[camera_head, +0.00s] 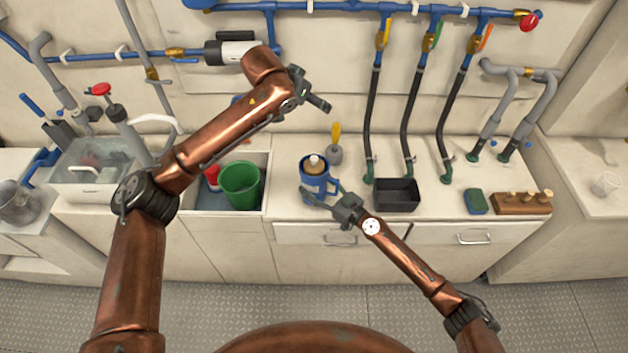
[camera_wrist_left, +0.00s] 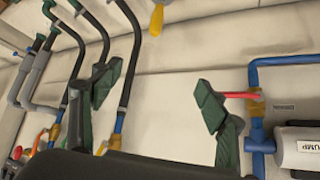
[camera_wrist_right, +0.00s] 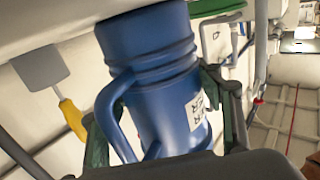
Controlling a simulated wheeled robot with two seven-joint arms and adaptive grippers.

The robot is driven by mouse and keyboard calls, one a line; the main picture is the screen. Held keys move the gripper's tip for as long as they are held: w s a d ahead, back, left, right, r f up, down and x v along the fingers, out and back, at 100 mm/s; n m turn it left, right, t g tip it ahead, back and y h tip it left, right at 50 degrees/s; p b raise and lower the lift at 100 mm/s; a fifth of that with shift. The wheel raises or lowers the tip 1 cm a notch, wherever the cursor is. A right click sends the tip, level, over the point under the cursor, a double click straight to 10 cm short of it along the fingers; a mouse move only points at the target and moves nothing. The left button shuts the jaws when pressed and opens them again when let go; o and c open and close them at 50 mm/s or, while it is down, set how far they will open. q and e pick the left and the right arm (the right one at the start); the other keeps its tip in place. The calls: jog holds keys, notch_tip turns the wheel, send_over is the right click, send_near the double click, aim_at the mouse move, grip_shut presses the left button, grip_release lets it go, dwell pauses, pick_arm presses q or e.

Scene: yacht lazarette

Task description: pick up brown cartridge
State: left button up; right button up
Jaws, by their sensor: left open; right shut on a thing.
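The brown cartridge (camera_head: 314,168), with a pale cap on top, stands in the mouth of a blue jug-like housing (camera_head: 313,186) on the counter. My right gripper (camera_head: 322,191) is shut on this housing from the front right. The right wrist view shows the housing's body (camera_wrist_right: 165,75), its handle and a white label between my fingers; the cartridge is hidden there. My left gripper (camera_head: 316,92) is open and empty, raised above and behind the housing near the wall. The left wrist view shows its fingers (camera_wrist_left: 160,95) apart, with only wall between them.
Left of the housing, a sink recess holds a green bucket (camera_head: 239,184) and a red-and-white item. A yellow-handled tool (camera_head: 335,145) stands behind it. A black tray (camera_head: 397,195) lies right. Hoses (camera_head: 408,120) hang behind; a pump (camera_head: 230,52) is mounted on the wall.

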pick_arm(q)
jog(key=s+a+f+m+g+y, duration=0.1)
jog(key=s+a+f+m+g, duration=0.25)
jog(key=s, duration=0.55)
send_over(314, 158)
jog(key=a, duration=0.2)
jog(key=shift+n+g, duration=0.35)
jog(key=f, duration=0.5)
jog(key=s+f, duration=0.1)
jog(key=f, duration=0.1)
jog(key=shift+d+f, duration=0.15)
jog(key=shift+f, duration=0.05)
jog(key=shift+x, duration=3)
jog(key=c, duration=1.6)
jog(key=shift+c, duration=0.4)
notch_tip(314, 158, up, 28)
pick_arm(e)
jog(key=o, duration=1.5)
